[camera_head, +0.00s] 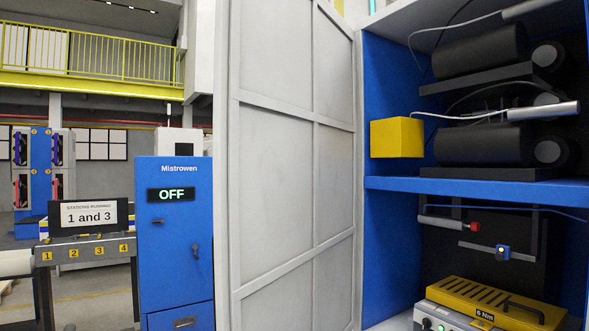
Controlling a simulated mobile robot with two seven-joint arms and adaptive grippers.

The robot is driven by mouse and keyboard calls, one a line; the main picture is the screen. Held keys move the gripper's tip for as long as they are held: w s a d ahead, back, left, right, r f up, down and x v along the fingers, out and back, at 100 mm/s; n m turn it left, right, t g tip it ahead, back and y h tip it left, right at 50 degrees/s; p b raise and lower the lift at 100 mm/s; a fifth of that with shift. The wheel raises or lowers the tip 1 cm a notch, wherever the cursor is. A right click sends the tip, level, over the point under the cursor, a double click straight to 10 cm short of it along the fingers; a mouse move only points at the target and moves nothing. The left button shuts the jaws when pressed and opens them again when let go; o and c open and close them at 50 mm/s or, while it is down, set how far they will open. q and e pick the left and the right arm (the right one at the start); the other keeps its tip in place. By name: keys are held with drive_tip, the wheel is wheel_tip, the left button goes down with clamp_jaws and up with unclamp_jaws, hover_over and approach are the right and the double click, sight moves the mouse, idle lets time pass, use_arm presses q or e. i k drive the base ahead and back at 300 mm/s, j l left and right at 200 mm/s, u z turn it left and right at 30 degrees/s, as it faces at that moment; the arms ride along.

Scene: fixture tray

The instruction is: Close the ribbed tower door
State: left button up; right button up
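The ribbed tower door (290,150) is a tall light-grey panel with raised ribs. It stands open, swung out from the left side of the blue-lined tower (390,232), whose inside is exposed. The door's top and bottom run out of the picture. No handle shows on the visible face. Neither of my grippers is in view.
Inside the tower are a yellow box (397,137), dark cylinders (480,52), a blue shelf (480,188) and a yellow unit marked 6 Nm (490,302). Left of the door stand a blue Mistrowen cabinet (175,240) reading OFF and a numbered bench (88,250) with a sign (89,216).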

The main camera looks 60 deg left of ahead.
sight(285, 238)
drive_tip(key=k+j+u, duration=0.1)
drive_tip(key=j, duration=0.45)
drive_tip(key=k+j, duration=0.25)
drive_tip(key=j, duration=0.3)
drive_tip(key=k+j+u, duration=0.15)
drive_tip(key=j, duration=0.4)
drive_tip(key=k+j, duration=0.1)
drive_tip(key=j, duration=0.5)
drive_tip(key=k+j+u, duration=0.15)
drive_tip(key=j, duration=0.4)
drive_tip(key=k+j, duration=0.1)
drive_tip(key=j, duration=0.5)
drive_tip(key=u, duration=0.05)
